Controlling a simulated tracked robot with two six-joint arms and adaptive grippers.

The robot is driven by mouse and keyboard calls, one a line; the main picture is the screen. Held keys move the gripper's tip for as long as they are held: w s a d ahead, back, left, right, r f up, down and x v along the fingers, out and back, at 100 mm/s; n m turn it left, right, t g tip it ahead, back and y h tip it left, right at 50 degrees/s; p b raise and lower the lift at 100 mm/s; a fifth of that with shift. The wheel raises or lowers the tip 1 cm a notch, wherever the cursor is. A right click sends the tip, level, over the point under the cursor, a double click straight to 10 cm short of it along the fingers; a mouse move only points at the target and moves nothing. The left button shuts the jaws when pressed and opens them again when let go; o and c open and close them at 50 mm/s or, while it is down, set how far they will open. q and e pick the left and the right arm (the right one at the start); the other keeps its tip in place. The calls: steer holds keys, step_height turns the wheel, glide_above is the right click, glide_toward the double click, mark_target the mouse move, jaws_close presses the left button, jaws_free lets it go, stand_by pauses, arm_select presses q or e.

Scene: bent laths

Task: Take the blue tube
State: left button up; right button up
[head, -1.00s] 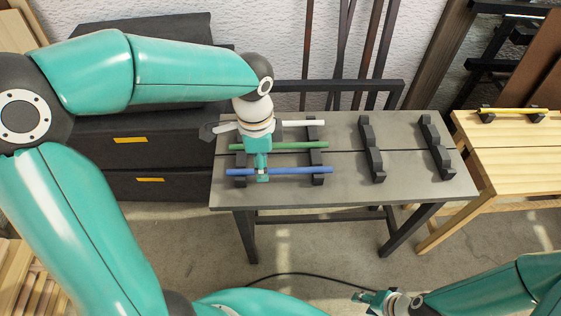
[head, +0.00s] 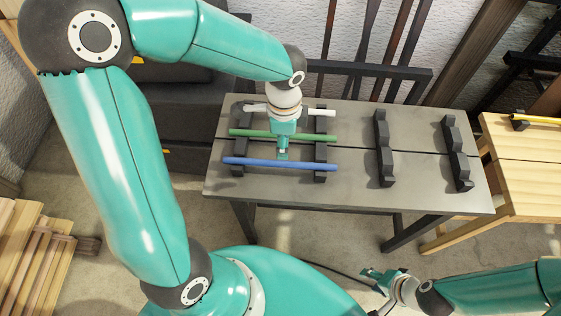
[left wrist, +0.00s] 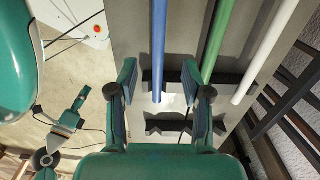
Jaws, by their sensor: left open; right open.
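The blue tube (head: 250,162) lies across two dark notched holders on the grey table, nearest the front edge. My left gripper (head: 282,157) is open and points down at about the tube's middle. In the left wrist view the blue tube (left wrist: 158,45) runs between the two spread fingers (left wrist: 159,75), with its end showing. The fingers look clear of it; the height gap cannot be told. My right gripper (head: 385,283) is open and empty, low in front of the table.
A green tube (head: 255,134) lies just behind the blue one, and a white tube (head: 320,112) behind that. Two empty notched holders (head: 384,150) stand on the table's right part. A yellow tube (head: 545,120) lies on a wooden table (head: 525,190) at right.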

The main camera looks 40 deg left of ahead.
mark_target(282, 162)
arm_select(q)
steer(key=f, duration=0.9)
steer(key=shift+s+a+b, duration=0.15)
steer(key=shift+s+b, duration=0.05)
steer(key=shift+b, duration=0.15)
jaws_close()
